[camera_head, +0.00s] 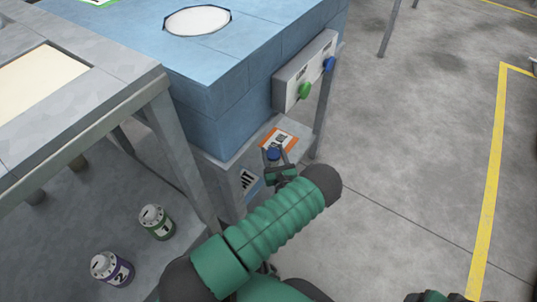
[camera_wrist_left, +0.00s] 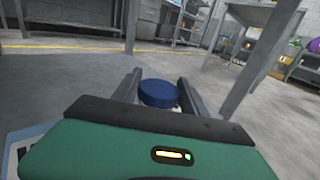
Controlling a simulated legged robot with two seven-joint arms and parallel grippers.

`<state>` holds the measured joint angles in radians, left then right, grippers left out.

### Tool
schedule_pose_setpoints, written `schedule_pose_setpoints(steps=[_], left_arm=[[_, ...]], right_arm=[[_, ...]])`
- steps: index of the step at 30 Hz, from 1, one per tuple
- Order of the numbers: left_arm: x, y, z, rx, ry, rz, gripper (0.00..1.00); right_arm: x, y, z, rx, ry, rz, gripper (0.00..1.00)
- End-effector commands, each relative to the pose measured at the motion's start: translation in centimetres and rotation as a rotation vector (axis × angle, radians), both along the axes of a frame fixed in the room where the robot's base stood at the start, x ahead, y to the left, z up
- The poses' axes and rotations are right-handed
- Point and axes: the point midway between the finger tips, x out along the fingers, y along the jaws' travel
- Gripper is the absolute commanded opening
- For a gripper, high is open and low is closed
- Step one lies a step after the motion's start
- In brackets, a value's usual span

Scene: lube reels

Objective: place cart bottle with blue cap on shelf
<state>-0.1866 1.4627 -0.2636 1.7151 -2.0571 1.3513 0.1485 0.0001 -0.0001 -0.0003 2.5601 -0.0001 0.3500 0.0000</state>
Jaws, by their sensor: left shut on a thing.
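My left gripper (camera_head: 276,160) is shut on a bottle with a blue cap (camera_head: 273,154). In the left wrist view the blue cap (camera_wrist_left: 158,93) sits between the two fingers, and most of the bottle's body is hidden. In the head view the gripper and cap appear at the front edge of a small grey shelf (camera_head: 303,143) under the blue machine. An orange-bordered label (camera_head: 280,139) lies on the shelf just behind the cap. I cannot tell whether the bottle touches the shelf. My right gripper is not clearly in view.
The blue machine (camera_head: 225,110) carries a control box (camera_head: 305,70) with green and blue knobs above the shelf. A grey table (camera_head: 120,95) stands at left. Green-marked (camera_head: 157,222) and purple-marked (camera_head: 112,268) containers stand below left. Open floor (camera_head: 420,160) lies right.

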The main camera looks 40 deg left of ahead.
Motion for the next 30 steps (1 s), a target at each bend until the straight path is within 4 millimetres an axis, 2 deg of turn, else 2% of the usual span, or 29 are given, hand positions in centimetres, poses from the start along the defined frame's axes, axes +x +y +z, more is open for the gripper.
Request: schedule_pose_setpoints(steps=[1,6,8,14,20,21,26,30], left_arm=[[1.3,1.0,-1.1,-0.002,-0.007,0.005,0.00],[4.0,2.8,-0.9,-0.003,-0.002,0.002,0.00],[4.2,3.0,-1.1,-0.001,0.000,0.002,0.00],[4.2,3.0,-4.4,-0.002,0.000,0.002,0.00],[4.2,2.9,-4.1,-0.002,0.002,0.001,0.00],[4.2,2.9,-4.1,-0.002,0.003,0.001,0.53],[4.2,2.9,-4.1,-0.002,0.001,0.001,0.72],[4.2,2.9,-4.0,-0.002,0.001,0.001,0.72]], right_arm=[[0.0,0.0,-2.0,0.000,0.000,0.000,0.74],[0.0,0.0,-3.5,0.000,0.000,0.000,0.74],[0.0,0.0,-3.9,0.000,0.000,0.001,0.74],[0.0,0.1,-7.1,0.000,0.000,0.001,0.74],[0.0,0.0,-6.7,0.000,0.000,0.000,0.74],[0.0,0.0,-6.7,0.000,0.000,0.000,0.74],[0.0,0.0,-6.7,0.000,0.000,0.000,0.74],[0.0,0.0,-6.7,0.000,0.000,0.000,0.74]])
